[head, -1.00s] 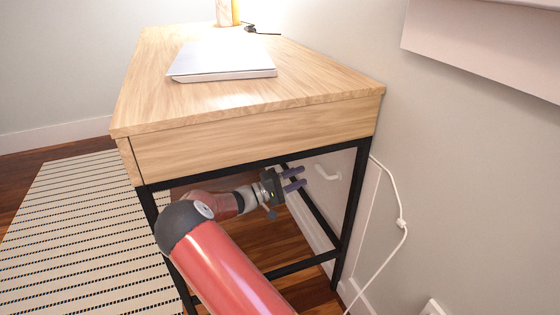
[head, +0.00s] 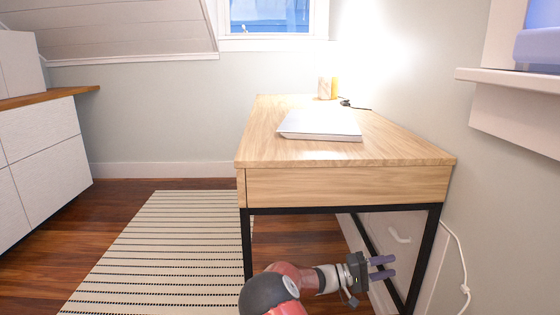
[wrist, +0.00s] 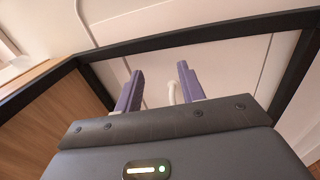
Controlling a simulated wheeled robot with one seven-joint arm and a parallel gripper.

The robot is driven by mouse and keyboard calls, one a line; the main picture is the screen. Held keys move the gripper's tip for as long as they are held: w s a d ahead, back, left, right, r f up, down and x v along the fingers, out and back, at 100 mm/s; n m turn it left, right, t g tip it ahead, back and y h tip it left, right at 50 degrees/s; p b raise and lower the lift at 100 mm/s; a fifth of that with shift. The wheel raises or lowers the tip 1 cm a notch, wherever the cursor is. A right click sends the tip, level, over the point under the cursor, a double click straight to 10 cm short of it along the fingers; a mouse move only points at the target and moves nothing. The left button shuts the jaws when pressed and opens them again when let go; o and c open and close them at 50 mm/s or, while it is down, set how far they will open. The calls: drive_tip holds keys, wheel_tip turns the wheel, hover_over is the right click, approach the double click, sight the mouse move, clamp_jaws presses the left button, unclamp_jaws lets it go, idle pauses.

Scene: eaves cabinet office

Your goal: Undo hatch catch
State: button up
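A white catch handle (head: 400,236) is on a pale hatch panel (head: 378,223) in the right wall, seen under the desk. The handle also shows in the wrist view (wrist: 171,92), beyond and between the fingers, closer to the right one. My gripper (head: 388,267) is under the desk, pointing toward the wall, and shows below the handle in the head view. In the wrist view my gripper (wrist: 160,72) has its two purple fingers apart with nothing between them. I see no contact with the handle.
The wooden desk (head: 345,186) has a black metal frame, whose bars also cross the wrist view (wrist: 200,38). A white cable (head: 464,262) hangs along the wall on the right. A closed laptop (head: 320,124) lies on top. A striped rug (head: 165,245) covers the floor at left.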

drive_tip(key=s+d+r+m+g+y, duration=0.2)
drive_tip(key=s+r+m+g+y, duration=0.1)
drive_tip(key=s+y, duration=1)
drive_tip(key=s+a+r+n+t+y, duration=0.1)
drive_tip(key=s+a+r+t+y, duration=0.35)
drive_tip(key=s+a, duration=0.5)
drive_tip(key=s+a+r+n+t+y, duration=0.25)
drive_tip(key=s+a+r+t, duration=0.35)
drive_tip(key=s, duration=0.7)
wheel_tip(320, 180, up, 12)
drive_tip(key=g+p, duration=0.2)
drive_tip(key=p, duration=1)
drive_tip(key=shift+a+f+m+g+p, duration=0.25)
drive_tip(key=shift+m+g+p, duration=0.1)
